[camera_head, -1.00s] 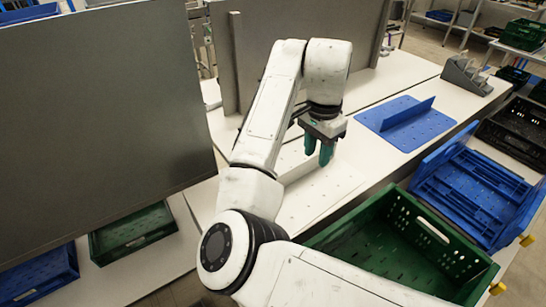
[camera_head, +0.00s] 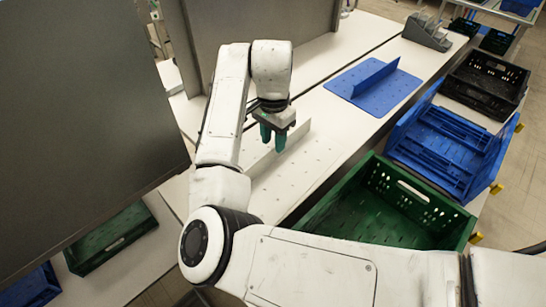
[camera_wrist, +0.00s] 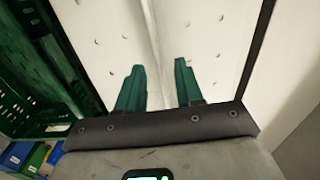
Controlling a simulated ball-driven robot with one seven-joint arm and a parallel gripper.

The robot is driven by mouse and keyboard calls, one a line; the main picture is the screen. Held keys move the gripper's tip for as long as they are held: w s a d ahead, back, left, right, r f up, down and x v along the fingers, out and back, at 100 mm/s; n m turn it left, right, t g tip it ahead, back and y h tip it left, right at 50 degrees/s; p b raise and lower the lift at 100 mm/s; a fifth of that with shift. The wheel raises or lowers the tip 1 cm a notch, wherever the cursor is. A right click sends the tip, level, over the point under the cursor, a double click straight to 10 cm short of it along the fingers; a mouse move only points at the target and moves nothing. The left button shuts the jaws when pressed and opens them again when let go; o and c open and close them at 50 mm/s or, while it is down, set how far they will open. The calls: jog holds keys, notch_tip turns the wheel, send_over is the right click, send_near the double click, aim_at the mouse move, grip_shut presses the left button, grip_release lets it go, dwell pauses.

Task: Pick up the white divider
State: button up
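The white divider (camera_head: 297,176) is a flat plate with small slots and an upright fin. It lies on the white work surface below my gripper in the head view. My gripper (camera_head: 272,146) points down over it, with its teal fingers near the fin. In the wrist view the divider (camera_wrist: 190,28) fills the space beyond the fingers, and the fin runs as a pale band between their lines. My gripper (camera_wrist: 158,80) is open there, with nothing between the fingertips. Whether the fingers stand beside the fin or above it, I cannot tell.
A blue divider (camera_head: 397,94) lies behind to the right. A green crate (camera_head: 433,205) stands close in front of the divider, with a blue crate (camera_head: 491,163) and black crates (camera_head: 519,79) further right. A dark panel (camera_head: 75,110) fills the left; a grey machine (camera_head: 427,33) stands behind.

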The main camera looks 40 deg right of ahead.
aim_at(273, 155)
jog(key=shift+f, duration=1.65)
grip_shut()
